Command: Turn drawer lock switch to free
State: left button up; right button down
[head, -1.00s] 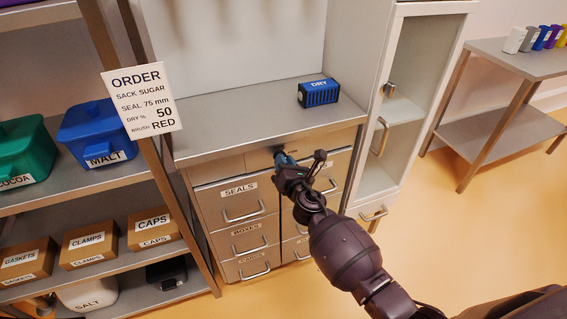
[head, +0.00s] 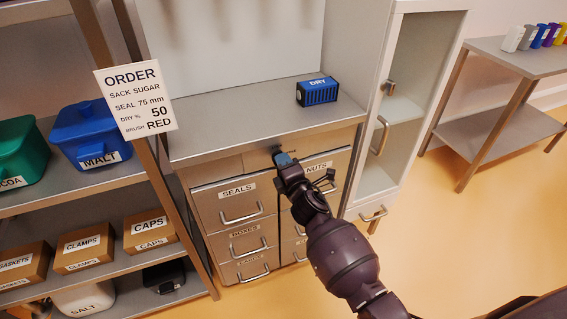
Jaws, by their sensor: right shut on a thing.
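The drawer unit (head: 207,203) stands under the grey worktop, with labelled drawers such as SEALS, BOXES and NUTS. The lock switch (head: 277,152) is on the strip above the drawers, at the top middle; only a small dark part of it shows past my gripper. My right gripper (head: 283,159) is at the switch, shut on it, with its blue fingertips against the front. The gripper hides most of the switch, so I cannot tell its setting. My left gripper is not in view.
A blue DRY box (head: 317,92) stands on the worktop (head: 240,114). An order card (head: 136,100) hangs at the left, by shelves with bins and cartons. A glass-door cabinet (head: 400,110) stands to the right. Open floor lies at the right.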

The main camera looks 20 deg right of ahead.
jog(key=shift+m, duration=0.9)
jog(key=c, duration=1.1)
grip_release()
jog(key=s, duration=0.5)
jog(key=s+p, duration=0.1)
jog(key=s, duration=0.4)
jog(key=shift+s+d, duration=0.2)
jog(key=shift+s, duration=0.2)
